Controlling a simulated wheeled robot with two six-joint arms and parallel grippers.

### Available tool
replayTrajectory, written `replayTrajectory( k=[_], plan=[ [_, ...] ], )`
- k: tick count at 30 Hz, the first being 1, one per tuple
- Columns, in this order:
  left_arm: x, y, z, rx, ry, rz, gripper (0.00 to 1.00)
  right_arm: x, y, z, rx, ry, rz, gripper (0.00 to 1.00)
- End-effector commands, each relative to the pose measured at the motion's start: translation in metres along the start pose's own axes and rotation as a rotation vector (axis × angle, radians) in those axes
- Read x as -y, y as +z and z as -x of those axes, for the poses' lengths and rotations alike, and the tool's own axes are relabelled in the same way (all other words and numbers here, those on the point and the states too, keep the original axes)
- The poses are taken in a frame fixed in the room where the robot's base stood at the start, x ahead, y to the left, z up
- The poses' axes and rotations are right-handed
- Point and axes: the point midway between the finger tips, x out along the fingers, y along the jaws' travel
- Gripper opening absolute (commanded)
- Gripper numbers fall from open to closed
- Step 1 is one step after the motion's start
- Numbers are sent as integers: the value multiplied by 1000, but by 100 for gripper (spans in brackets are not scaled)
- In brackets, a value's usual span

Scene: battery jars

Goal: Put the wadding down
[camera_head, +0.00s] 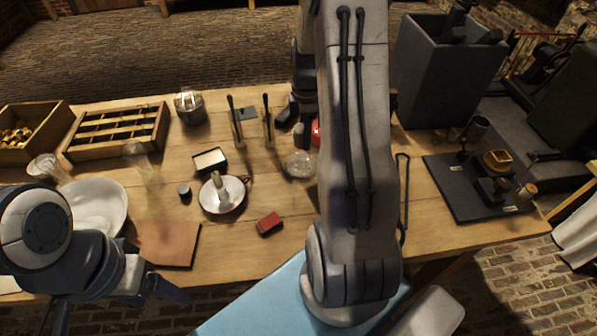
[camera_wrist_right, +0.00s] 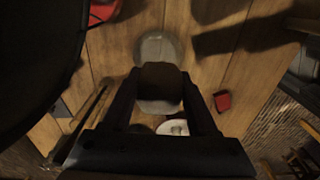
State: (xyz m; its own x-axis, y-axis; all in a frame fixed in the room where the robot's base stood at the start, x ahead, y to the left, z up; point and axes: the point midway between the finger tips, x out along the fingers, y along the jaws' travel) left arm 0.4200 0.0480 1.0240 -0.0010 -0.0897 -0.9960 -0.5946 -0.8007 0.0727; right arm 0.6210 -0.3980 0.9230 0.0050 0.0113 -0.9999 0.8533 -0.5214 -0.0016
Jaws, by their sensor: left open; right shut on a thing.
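My right gripper (camera_wrist_right: 160,88) is shut on a dull brown-grey piece, taken to be the wadding (camera_wrist_right: 160,76), which fills the space between the fingers in the right wrist view. A clear round glass vessel (camera_wrist_right: 157,46) lies beyond it; whether the wadding touches it I cannot tell. In the head view that glass vessel (camera_head: 299,164) stands just left of my right arm, and the wadding cannot be made out. My left gripper (camera_head: 160,291) is open and empty at the table's front left edge, near a brown leather sheet (camera_head: 168,243).
A candle dish (camera_head: 222,205), small red box (camera_head: 269,223) and open black tray (camera_head: 209,160) stand left of the glass. A white bowl (camera_head: 122,207), slotted wooden rack (camera_head: 70,148) and metal-capped jar (camera_head: 190,106) are farther left. A black apparatus board (camera_head: 458,202) lies right.

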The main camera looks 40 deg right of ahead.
Motion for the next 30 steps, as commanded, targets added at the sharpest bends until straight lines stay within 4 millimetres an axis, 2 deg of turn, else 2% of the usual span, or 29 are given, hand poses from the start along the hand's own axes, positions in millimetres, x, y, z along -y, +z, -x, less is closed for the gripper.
replayTrajectory(
  k=[3, 6, 9, 12, 14, 24, 30],
  plan=[
    [1, 0, -11, 0, 0, 0, 73, 16, 37, 2, 0, 3, -12, 14],
    [1, 1, -17, 0, 0, 0, 73, 33, 64, 5, 0, 2, -12, 14],
    [2, 1, -21, 0, 0, 0, 73, 47, 83, 7, -1, 2, -9, 14],
    [2, 1, -22, 0, 0, 0, 73, 52, 87, 6, -1, 0, -3, 14],
    [2, 1, -21, 0, 0, 0, 73, 50, 82, 2, -2, -2, 2, 14],
    [1, 1, -12, 0, 0, 0, 73, 10, 18, -43, -1, -2, 5, 14],
    [1, 0, -10, 0, 0, 0, 73, -3, -3, -59, -1, 0, 1, 14]
  ],
)
